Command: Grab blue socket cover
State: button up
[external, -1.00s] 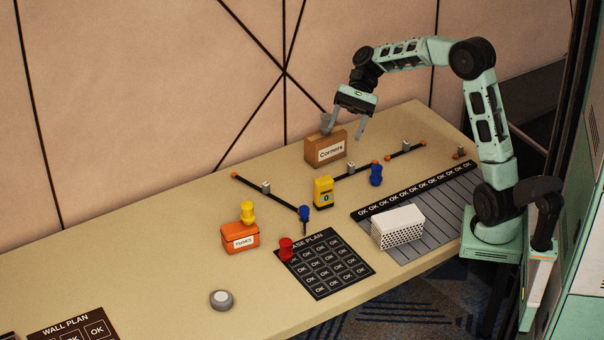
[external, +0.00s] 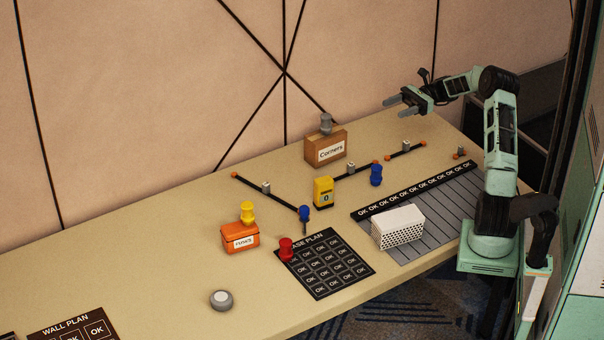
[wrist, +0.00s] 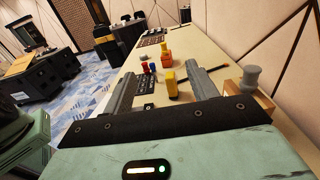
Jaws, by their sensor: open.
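A blue knob-shaped piece (external: 376,174), which looks like the socket cover, stands upright on the table near the right end of a dark strip. A second blue piece (external: 305,213) with a thin dark shaft stands at the middle of the table. My gripper (external: 388,107) is open and empty, raised above the far right end of the table and pointing left. It is well apart from both blue pieces. In the wrist view, a small blue piece (wrist: 153,67) shows between the fingers in the distance; I cannot tell which one.
A brown "Corners" box (external: 326,149) with a grey knob (external: 326,122) on it stands at the back. A yellow box (external: 323,192), a white perforated block (external: 398,228), an orange fuses box (external: 240,238) and a red knob (external: 286,249) stand around.

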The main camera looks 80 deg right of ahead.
send_near(375, 170)
jog(key=shift+w+f, duration=0.2)
jog(key=shift+w, duration=0.4)
jog(key=shift+w+f, duration=0.2)
jog(key=shift+w, duration=0.45)
jog(key=shift+w+f, duration=0.1)
jog(key=shift+f, duration=0.15)
jog(key=shift+w+a, duration=0.2)
jog(key=shift+a, duration=0.15)
jog(key=x, duration=0.3)
jog(key=p+x, duration=0.1)
jog(key=x, duration=0.2)
jog(key=shift+a+r, duration=0.1)
jog(key=shift+a, duration=0.3)
jog(key=c, duration=1)
